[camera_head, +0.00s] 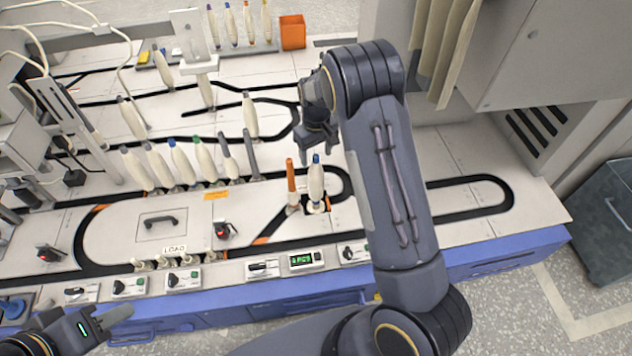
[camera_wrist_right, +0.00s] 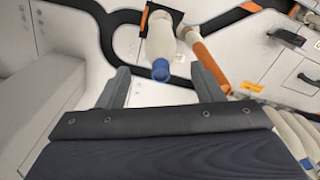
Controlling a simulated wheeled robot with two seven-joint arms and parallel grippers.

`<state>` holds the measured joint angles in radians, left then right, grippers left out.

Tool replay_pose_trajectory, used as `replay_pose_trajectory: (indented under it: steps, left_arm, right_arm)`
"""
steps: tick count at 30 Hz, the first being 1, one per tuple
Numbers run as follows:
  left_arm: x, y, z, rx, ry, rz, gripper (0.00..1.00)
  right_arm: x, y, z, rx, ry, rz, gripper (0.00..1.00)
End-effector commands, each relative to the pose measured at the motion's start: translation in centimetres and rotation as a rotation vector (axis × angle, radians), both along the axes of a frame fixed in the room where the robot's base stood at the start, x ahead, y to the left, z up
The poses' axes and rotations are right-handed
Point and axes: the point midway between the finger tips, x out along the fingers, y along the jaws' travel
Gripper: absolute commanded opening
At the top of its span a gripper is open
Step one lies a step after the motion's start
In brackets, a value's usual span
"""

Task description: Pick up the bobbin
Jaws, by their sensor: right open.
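A cream bobbin with a blue tip (camera_head: 316,182) stands upright on the machine's track beside a thin orange spindle (camera_head: 292,184). In the right wrist view the bobbin (camera_wrist_right: 161,42) lies ahead of the right gripper, its blue tip roughly between the finger lines. My right gripper (camera_head: 316,156) is open, just above and behind the bobbin in the head view. Its two fingers also show in the right wrist view (camera_wrist_right: 162,85), with nothing held between them. My left gripper (camera_head: 103,322) is at the lower left, far from the bobbin; its jaw opening is unclear.
A row of cream bobbins (camera_head: 183,163) stands left of the right gripper. The orange spindle is close beside the blue-tipped bobbin. Control boxes (camera_head: 300,260) line the front edge. An orange bin (camera_head: 293,32) stands at the back. The track surface right of my right arm is clear.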

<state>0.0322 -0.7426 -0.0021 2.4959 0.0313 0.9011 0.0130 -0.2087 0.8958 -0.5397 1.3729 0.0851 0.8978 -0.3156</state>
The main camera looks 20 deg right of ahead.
Motion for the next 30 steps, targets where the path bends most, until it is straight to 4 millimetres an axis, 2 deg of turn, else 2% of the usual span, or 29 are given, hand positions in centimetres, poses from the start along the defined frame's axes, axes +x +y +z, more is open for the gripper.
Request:
replay_pose_trajectory:
  steps: [1, 6, 14, 27, 30]
  left_arm:
    - [0.0, 0.0, -0.7, 0.0, 0.0, 0.0, 0.36]
    - [0.0, 0.0, -1.5, 0.0, 0.0, 0.0, 0.36]
    - [0.0, 0.0, -1.4, 0.0, 0.0, 0.0, 0.36]
    - [0.0, 0.0, -1.4, 0.0, 0.0, 0.0, 0.36]
    - [0.0, 0.0, -1.4, 0.0, 0.0, 0.0, 0.36]
  right_arm:
    - [-0.1, 0.0, -1.3, -0.002, 0.005, 0.001, 0.6]
    - [-0.1, 0.0, -3.6, -0.002, 0.003, 0.0, 0.6]
    - [0.0, 0.0, -3.7, -0.001, 0.0, 0.0, 0.59]
    - [0.0, 0.0, -3.7, -0.001, 0.0, 0.0, 0.02]
    - [0.0, 0.0, -3.7, -0.001, 0.0, 0.0, 0.0]
